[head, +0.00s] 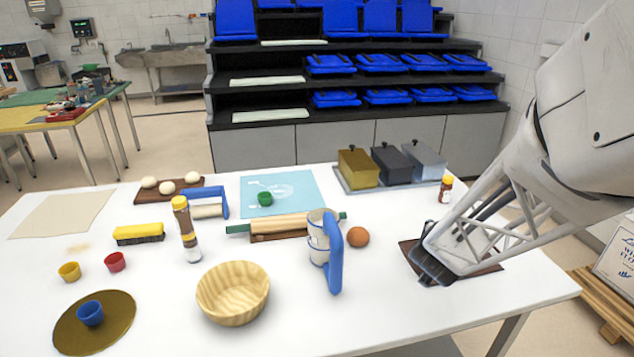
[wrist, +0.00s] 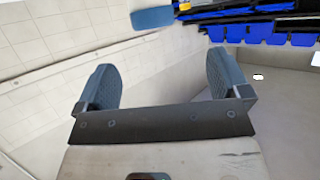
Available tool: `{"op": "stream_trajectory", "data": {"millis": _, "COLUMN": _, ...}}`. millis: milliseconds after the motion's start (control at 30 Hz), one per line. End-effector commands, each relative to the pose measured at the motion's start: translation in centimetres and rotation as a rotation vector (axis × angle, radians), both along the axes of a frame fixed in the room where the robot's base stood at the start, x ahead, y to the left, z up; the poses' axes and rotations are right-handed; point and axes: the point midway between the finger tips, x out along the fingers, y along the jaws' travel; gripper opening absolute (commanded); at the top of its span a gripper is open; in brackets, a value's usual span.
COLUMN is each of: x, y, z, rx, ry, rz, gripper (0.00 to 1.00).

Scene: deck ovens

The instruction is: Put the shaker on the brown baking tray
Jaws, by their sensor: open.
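Several small bottles could be the shaker; I cannot tell for sure which is meant. A brown-bodied one with a yellow cap (head: 181,215) stands left of centre, with a brown-topped, clear-based one (head: 192,252) just in front. Another brown one with an orange cap (head: 446,189) stands at the back right. A flat dark brown tray (head: 484,268) lies at the right, partly hidden by my arm. A brown board (head: 150,193) at the back left holds white dough balls. My gripper (head: 432,268) appears over the right tray's near-left edge. In the wrist view, its fingers (wrist: 165,88) are apart and empty.
Lidded tins (head: 393,165) stand behind. A round brown-gold plate (head: 118,330) holds a blue cup (head: 90,313). The front right tabletop is clear.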

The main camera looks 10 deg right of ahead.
Motion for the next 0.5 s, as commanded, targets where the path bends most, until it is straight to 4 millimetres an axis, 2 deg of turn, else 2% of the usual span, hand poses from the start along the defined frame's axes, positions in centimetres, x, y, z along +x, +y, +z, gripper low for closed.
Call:
{"op": "stream_trajectory", "data": {"millis": 167, "x": 0.6, "y": 3.2, "z": 1.1, "rx": 0.061, "ry": 0.022, "rz": 0.101, "gripper": 0.95}}
{"op": "stream_trajectory", "data": {"millis": 367, "x": 0.3, "y": 9.3, "z": 2.8, "rx": 0.169, "ry": 0.101, "rz": 0.281, "gripper": 0.95}}
{"op": "stream_trajectory", "data": {"millis": 500, "x": -1.0, "y": 13.8, "z": 4.1, "rx": 0.24, "ry": 0.191, "rz": 0.407, "gripper": 0.95}}
